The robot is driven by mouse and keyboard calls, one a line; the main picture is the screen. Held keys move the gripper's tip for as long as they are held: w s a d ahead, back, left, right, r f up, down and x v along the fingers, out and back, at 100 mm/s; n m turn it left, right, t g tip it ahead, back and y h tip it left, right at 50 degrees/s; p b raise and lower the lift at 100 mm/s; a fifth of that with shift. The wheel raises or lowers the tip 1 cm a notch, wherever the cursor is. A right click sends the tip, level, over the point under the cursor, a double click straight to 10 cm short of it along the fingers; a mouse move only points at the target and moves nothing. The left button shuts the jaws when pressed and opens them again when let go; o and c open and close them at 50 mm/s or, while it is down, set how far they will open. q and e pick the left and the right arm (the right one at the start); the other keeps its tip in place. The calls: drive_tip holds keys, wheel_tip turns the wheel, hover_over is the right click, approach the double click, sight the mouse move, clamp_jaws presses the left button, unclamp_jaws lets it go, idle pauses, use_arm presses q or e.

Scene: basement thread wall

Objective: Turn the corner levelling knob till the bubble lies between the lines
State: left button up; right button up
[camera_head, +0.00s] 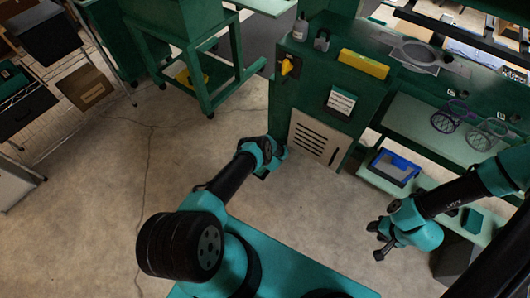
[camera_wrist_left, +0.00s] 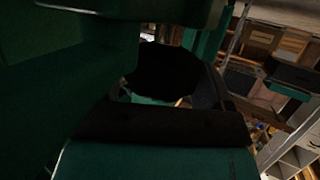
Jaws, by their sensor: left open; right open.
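I cannot make out a corner levelling knob or a bubble with lines in either view. A yellow-orange knob (camera_head: 288,66) sits on the front of a green cabinet (camera_head: 300,95); I cannot tell whether it is the levelling knob. My left gripper (camera_head: 270,165) is low in front of that cabinet, small and partly hidden by its own wrist, apart from the yellow knob. My right gripper (camera_head: 377,240) is open and empty over the floor, below the blue-edged bin. The left wrist view is dark, mostly filled by close green and black surfaces.
A yellow block (camera_head: 363,64) and a grey round plate (camera_head: 413,54) lie on the cabinet top. A vented panel (camera_head: 314,138) is on its front. A blue-edged bin (camera_head: 394,168) and wire baskets (camera_head: 450,118) stand right. The concrete floor (camera_head: 110,200) at left is clear.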

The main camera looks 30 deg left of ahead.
use_arm(q)
drive_tip(key=v, duration=1.7)
drive_tip(key=shift+s, duration=0.15)
drive_tip(key=shift+o, duration=0.4)
